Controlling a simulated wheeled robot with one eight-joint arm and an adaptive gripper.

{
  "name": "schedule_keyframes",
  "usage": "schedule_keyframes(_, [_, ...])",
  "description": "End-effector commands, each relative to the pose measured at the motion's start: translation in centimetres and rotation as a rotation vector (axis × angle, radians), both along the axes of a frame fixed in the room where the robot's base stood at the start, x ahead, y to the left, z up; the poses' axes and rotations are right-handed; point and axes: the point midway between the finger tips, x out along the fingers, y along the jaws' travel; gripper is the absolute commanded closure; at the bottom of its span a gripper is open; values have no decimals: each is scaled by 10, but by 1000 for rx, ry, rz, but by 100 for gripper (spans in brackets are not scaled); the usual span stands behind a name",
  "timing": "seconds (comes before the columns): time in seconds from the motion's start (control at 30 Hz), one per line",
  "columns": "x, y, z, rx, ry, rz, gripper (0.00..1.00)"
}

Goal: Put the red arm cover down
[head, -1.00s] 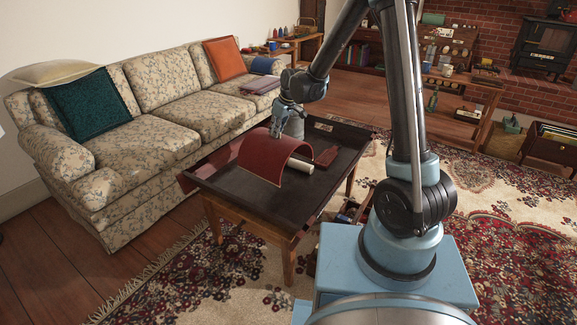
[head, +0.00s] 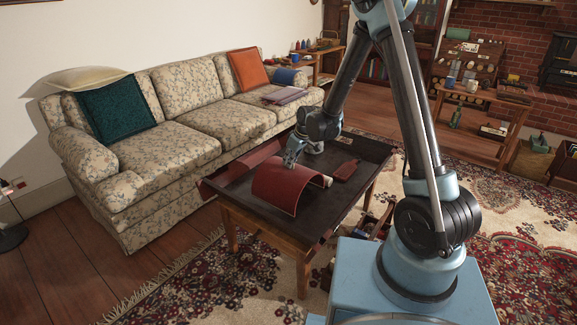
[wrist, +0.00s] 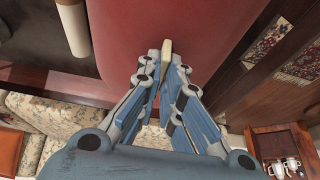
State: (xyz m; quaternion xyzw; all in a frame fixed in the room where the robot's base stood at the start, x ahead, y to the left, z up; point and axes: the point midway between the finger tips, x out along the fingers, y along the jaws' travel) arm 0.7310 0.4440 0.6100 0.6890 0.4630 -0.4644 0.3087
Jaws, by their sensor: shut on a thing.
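The red arm cover (head: 283,187) is a curved, arched sheet over the dark tray-like table (head: 240,196), its open side down. Its lower edges look close to the table surface; I cannot tell whether they all touch. My gripper (head: 292,160) is at the cover's upper far edge, shut on it. In the wrist view my gripper's fingers (wrist: 167,58) meet at the edge of the red cover (wrist: 140,30), which fills the top middle.
A cream roll (head: 327,181) lies at the cover's right end, and a flat dark red piece (head: 346,170) lies right of it. A floral sofa (head: 170,140) stands close behind the table. The table's near right part is clear.

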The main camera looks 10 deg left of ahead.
Motion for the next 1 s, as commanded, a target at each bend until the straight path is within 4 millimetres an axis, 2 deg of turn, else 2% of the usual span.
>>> schedule_keyframes(0.17, [0, 0, -18, 0, 0, 0, 100])
schedule_keyframes(0.5, [0, 0, -20, 0, 0, 0, 100])
schedule_keyframes(0.6, [0, 0, -20, 0, 0, 0, 74])
schedule_keyframes(1.0, [0, 0, -18, 0, 0, 0, 74])
